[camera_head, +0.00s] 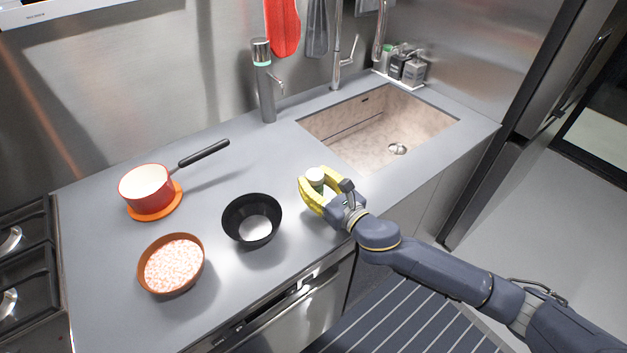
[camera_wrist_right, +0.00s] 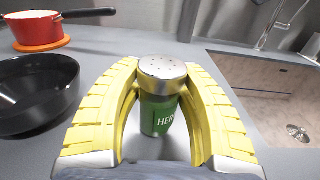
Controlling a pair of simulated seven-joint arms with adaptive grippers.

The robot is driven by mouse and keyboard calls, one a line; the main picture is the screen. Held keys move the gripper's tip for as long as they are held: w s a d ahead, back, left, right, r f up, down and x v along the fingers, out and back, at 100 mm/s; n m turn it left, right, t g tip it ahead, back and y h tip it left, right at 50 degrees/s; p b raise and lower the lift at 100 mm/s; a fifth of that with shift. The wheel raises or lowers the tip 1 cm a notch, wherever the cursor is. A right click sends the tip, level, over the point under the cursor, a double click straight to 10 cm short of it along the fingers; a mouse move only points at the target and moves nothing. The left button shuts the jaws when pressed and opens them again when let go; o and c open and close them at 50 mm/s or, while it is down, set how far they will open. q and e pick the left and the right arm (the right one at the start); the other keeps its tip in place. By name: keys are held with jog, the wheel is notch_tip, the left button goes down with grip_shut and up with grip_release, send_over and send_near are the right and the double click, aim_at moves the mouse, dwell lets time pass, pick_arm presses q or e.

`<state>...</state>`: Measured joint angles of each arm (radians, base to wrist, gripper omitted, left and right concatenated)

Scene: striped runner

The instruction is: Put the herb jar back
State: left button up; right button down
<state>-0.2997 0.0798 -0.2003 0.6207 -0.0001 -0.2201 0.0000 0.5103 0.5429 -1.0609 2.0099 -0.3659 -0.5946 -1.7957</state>
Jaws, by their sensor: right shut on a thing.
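The herb jar (camera_wrist_right: 160,112) is green with lettering on its side and a silver shaker lid with holes. In the head view only its pale top (camera_head: 315,176) shows well, between the yellow fingers. My right gripper (camera_head: 317,184) is shut on the jar. In the right wrist view its two yellow fingers (camera_wrist_right: 160,88) close around the jar just below the lid. The jar is upright, at the counter between the black bowl and the sink. I cannot tell whether its base touches the counter. My left gripper is not in view.
A black bowl (camera_head: 236,207) and a brown bowl (camera_head: 203,257) with pinkish contents stand to the left. A red saucepan (camera_head: 147,190) sits on an orange mat (camera_head: 160,213). The sink (camera_head: 345,122) lies behind right. A grey dispenser (camera_head: 265,95) stands at the back.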

jog(key=shift+f, duration=0.2)
jog(key=shift+f, duration=0.1)
jog(key=c, duration=0.8)
grip_release()
jog(key=shift+c, duration=0.2)
jog(key=shift+s+d, duration=0.1)
jog(key=v, duration=1.1)
jog(key=shift+s+d, duration=0.25)
